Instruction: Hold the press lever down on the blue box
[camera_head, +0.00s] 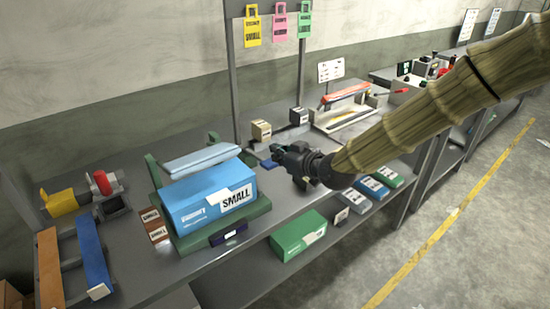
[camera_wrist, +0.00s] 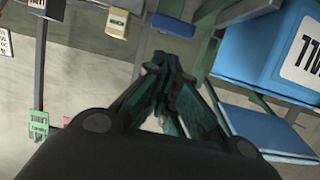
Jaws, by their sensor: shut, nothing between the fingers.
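The blue box (camera_head: 208,205), marked SMALL, sits in a green press frame (camera_head: 262,207) on the bench. The light-blue padded press lever (camera_head: 200,159) is raised above the box, with a visible gap between them. My gripper (camera_head: 277,157) is to the right of the lever and box, apart from both. In the wrist view the picture is turned over; the blue box (camera_wrist: 262,45) is at upper right and the lever pad (camera_wrist: 268,132) below it. My gripper's fingertips (camera_wrist: 160,62) are together and hold nothing.
Small cartons (camera_head: 261,130) stand behind my gripper. A sealer with a red bar (camera_head: 345,94) is farther right. A green box (camera_head: 299,235) lies on the lower shelf. A tape dispenser (camera_head: 65,203) and blue and orange strips lie at left.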

